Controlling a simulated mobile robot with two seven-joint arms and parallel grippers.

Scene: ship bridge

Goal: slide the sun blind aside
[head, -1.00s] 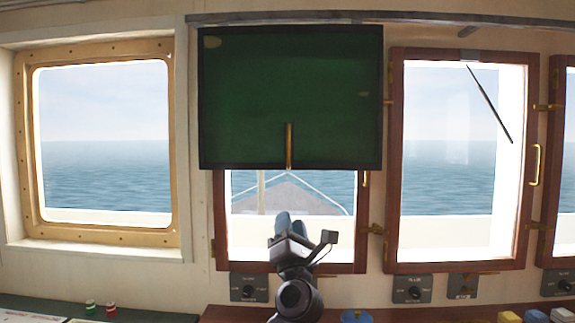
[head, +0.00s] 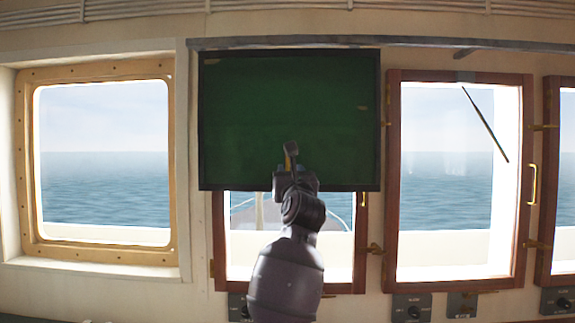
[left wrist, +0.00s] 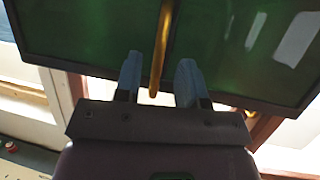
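The sun blind (head: 285,110) is a dark green panel in a black frame, hanging from a rail over the upper part of the middle window. Its brass vertical handle (left wrist: 163,40) shows in the left wrist view, its lower end near the blind's bottom edge. In the head view the handle is mostly hidden behind my left gripper (head: 290,165). In the left wrist view my left gripper (left wrist: 160,62) is open, one finger on each side of the handle's lower part. A gap shows on both sides, and I cannot tell how deep the handle sits. My right gripper is not in view.
The grey rail (head: 420,42) runs right above the red-brown framed window (head: 460,170). A brass-framed window (head: 100,165) is at left. Small control boxes (head: 411,307) sit below the windows. The wall below the rail at right is clear of other blinds.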

